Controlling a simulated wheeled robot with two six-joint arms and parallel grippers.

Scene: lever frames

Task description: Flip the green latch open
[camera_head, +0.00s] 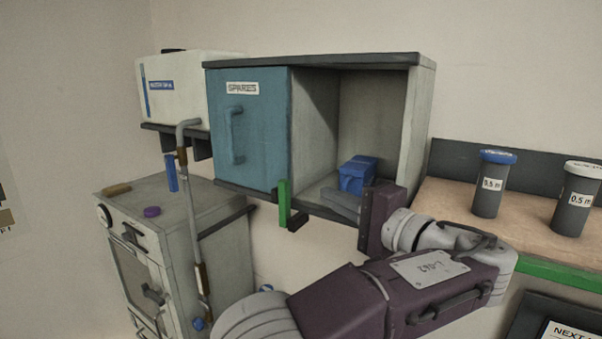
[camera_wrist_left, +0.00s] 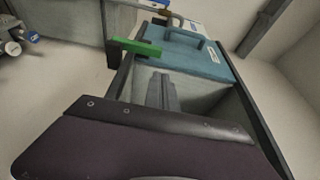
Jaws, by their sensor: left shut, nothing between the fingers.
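The green latch (camera_head: 284,203) is a flat bar at the lower front edge of the wall cabinet (camera_head: 418,120). It stands upright by the bottom right corner of the blue SPARES door (camera_head: 247,130). In the left wrist view the green latch (camera_wrist_left: 136,47) lies beyond and left of my fingers. My left gripper (camera_head: 338,203) is at the cabinet's open right half, low down, right of the latch and apart from it. In the left wrist view its fingers (camera_wrist_left: 162,88) are together and empty. My right gripper is not in view.
A blue box (camera_head: 357,174) sits in the open compartment close behind my left gripper. A grey pipe (camera_head: 192,215) runs left of the cabinet above a grey machine (camera_head: 190,200). Dark jars, one blue-lidded (camera_head: 489,185), stand on the right shelf (camera_head: 450,200).

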